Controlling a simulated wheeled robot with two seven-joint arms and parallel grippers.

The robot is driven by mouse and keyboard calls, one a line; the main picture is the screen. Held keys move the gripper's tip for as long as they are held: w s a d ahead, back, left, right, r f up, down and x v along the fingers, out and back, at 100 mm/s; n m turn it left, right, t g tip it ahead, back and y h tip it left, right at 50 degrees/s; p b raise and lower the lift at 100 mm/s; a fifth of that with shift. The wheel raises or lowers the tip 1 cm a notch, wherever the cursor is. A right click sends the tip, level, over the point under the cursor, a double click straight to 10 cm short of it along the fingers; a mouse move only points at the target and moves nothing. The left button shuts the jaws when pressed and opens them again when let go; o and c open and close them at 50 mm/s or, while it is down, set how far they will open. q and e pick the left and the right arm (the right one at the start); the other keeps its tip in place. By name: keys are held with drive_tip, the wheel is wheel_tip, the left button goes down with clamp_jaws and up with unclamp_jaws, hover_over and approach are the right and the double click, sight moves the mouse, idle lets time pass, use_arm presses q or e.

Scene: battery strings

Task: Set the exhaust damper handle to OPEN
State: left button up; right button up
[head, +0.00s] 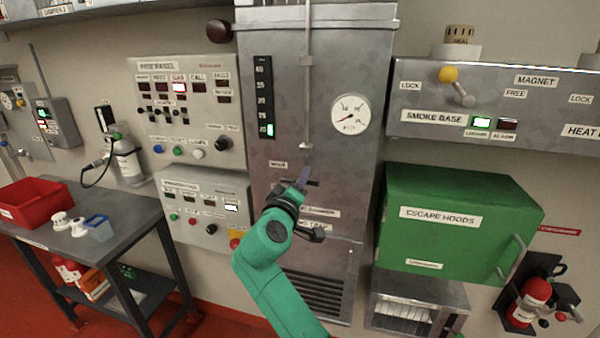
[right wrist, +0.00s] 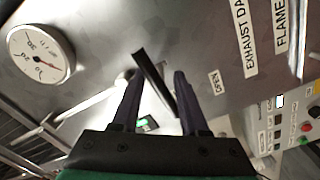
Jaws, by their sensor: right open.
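The exhaust damper handle is a dark bar (right wrist: 151,70) on the metal cabinet front in the right wrist view. It lies slanted between the fingers of my right gripper (right wrist: 157,82), which are open around it; I cannot tell whether they touch it. In the head view my right gripper (head: 303,178) is at the cabinet (head: 325,70), just right of a small label that seems to read SHUT (head: 278,164). The gripper and green arm hide most of the handle and part of the labels below. My left gripper is not in view.
A round gauge (head: 350,114) sits above right of the gripper, and a thin vertical rod (head: 308,80) runs above it. Control panels (head: 187,108) stand at left. A green escape hoods box (head: 455,222) juts out at right. A table (head: 90,240) with a red bin is far left.

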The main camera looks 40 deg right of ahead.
drive_tip(key=shift+d, duration=0.2)
drive_tip(key=shift+a, duration=0.1)
clamp_jaws()
idle(1.2)
